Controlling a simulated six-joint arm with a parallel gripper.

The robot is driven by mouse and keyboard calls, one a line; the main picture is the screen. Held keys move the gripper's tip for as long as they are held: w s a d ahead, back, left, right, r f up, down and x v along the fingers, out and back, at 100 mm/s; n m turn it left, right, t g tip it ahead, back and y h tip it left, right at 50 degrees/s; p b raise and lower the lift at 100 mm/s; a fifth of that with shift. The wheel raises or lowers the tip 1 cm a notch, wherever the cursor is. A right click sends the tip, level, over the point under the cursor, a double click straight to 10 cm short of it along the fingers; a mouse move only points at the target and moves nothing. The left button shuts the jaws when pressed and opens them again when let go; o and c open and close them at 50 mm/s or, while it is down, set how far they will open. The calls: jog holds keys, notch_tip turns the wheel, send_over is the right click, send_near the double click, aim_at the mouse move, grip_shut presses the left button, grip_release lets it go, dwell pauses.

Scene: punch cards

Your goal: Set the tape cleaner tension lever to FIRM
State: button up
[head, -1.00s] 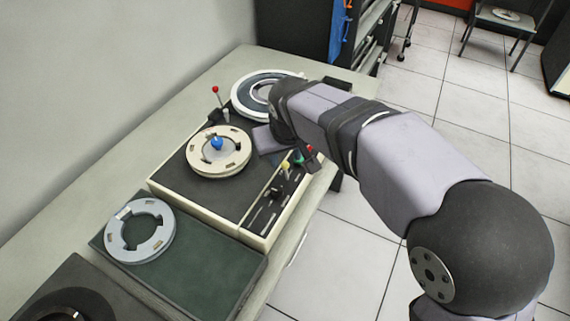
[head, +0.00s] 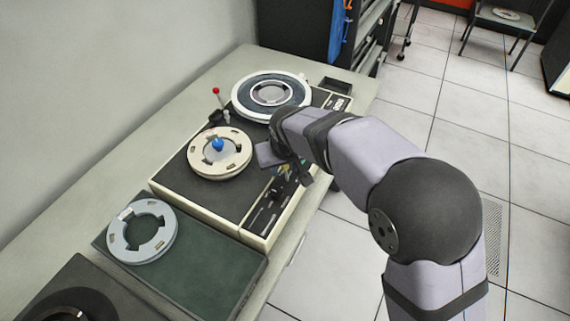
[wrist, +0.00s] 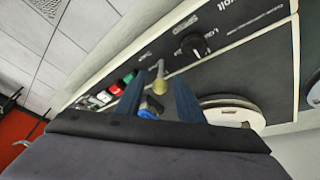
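The tape cleaner (head: 222,200) is a cream-edged machine with a dark top and a control strip along its right side. In the wrist view, a lever with a yellow knob (wrist: 159,87) and a pale shaft stands between the two blue fingers of my gripper (wrist: 158,85). The fingers are apart, with visible gaps beside the knob, and I see no grip on it. In the head view, my gripper (head: 284,168) is low over the control strip and its wrist partly hides the controls. The lever's setting and the FIRM mark cannot be read.
A cream reel with a blue hub (head: 217,144) and a larger reel (head: 271,94) sit on the machine. A red-topped lever (head: 216,91) stands behind. A black knob (wrist: 192,44) and coloured buttons (wrist: 118,88) flank the yellow knob.

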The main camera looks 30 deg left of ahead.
grip_shut()
jog(key=shift+a, duration=0.1)
jog(key=p, duration=0.1)
jog(key=h+p, duration=0.1)
jog(key=p, duration=0.1)
jog(key=shift+a+r+h, duration=0.1)
jog(key=shift+a+h, duration=0.2)
jog(key=shift+a, duration=0.05)
jog(key=shift+a+f+h+p, duration=0.2)
jog(key=shift+f+h+p, duration=0.1)
jog(key=shift+h+p, duration=0.35)
grip_release()
